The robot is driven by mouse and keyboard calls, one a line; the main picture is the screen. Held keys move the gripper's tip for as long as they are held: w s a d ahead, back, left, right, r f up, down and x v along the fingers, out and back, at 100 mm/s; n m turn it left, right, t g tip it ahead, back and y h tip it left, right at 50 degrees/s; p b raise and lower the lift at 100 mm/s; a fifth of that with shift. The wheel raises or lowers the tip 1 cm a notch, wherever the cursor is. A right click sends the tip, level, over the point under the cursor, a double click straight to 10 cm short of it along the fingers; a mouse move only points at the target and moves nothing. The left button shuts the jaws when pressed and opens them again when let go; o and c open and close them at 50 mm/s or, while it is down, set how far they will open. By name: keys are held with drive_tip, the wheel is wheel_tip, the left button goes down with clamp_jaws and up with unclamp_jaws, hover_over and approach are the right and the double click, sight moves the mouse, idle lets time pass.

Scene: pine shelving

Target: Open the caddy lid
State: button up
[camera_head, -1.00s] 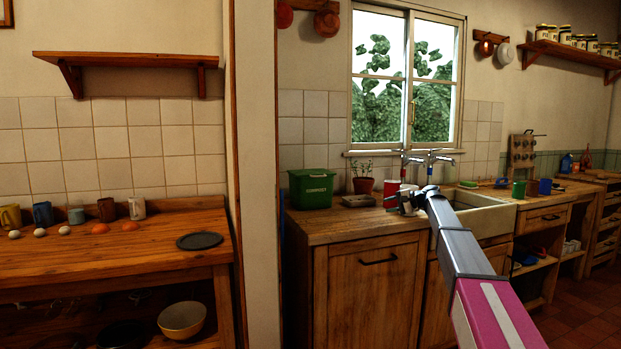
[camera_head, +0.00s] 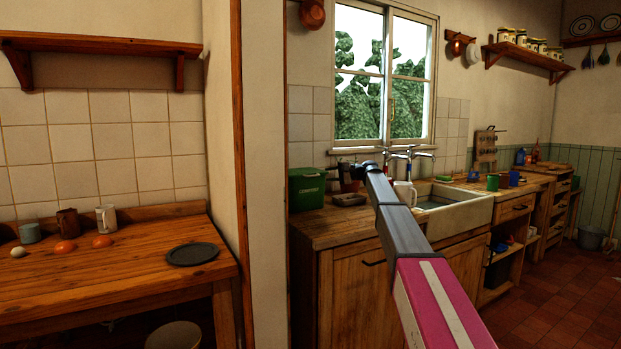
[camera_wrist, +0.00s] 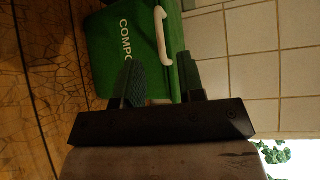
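The green compost caddy (camera_head: 306,190) stands on the wooden counter left of the sink, and its lid (camera_head: 306,173) looks shut. In the wrist view the caddy (camera_wrist: 105,45) appears turned on its side, with part of its white lettering showing. A white curved handle (camera_wrist: 161,35) shows near its lid end. My gripper (camera_wrist: 157,66) is open and empty, its two dark fingers apart and pointing at the caddy, with the handle just beyond the gap. I cannot tell whether a finger touches it. In the head view my gripper (camera_head: 357,171) is right of the caddy, partly hidden by my arm.
A partition post (camera_head: 262,180) separates this counter from the left worktop (camera_head: 120,265).

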sight(313, 176)
drive_tip(key=x, duration=0.8)
drive_tip(key=shift+w, duration=0.1)
clamp_jaws()
